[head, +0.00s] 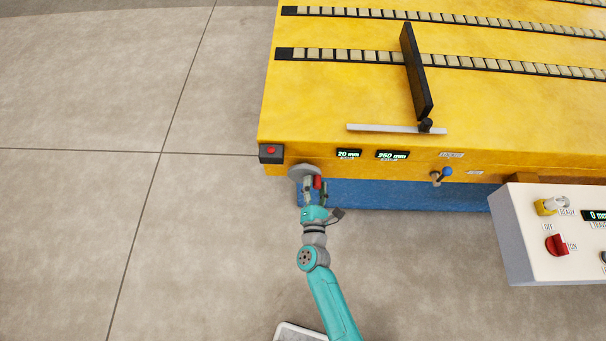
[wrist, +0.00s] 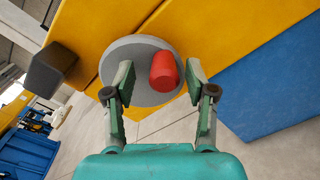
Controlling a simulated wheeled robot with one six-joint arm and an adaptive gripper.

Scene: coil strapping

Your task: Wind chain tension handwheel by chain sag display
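The handwheel is a grey disc (head: 299,171) on the front face of the yellow machine, near its left corner. Its red knob (head: 317,183) faces my gripper (head: 317,193). In the wrist view the grey disc (wrist: 142,58) lies beyond the fingers of my gripper (wrist: 158,78). The red knob (wrist: 165,71) stands between the two fingers, nearer the right one. There is a clear gap to the left finger, so the gripper is open around it. A display reading 20 mm (head: 348,153) sits right of the wheel, beside another display reading 250 mm (head: 392,155).
A dark box with a red button (head: 271,152) is at the machine's left corner. A blue-knobbed lever (head: 442,175) juts out farther right. A white control panel (head: 520,240) stands at the right. The floor left of my arm is clear.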

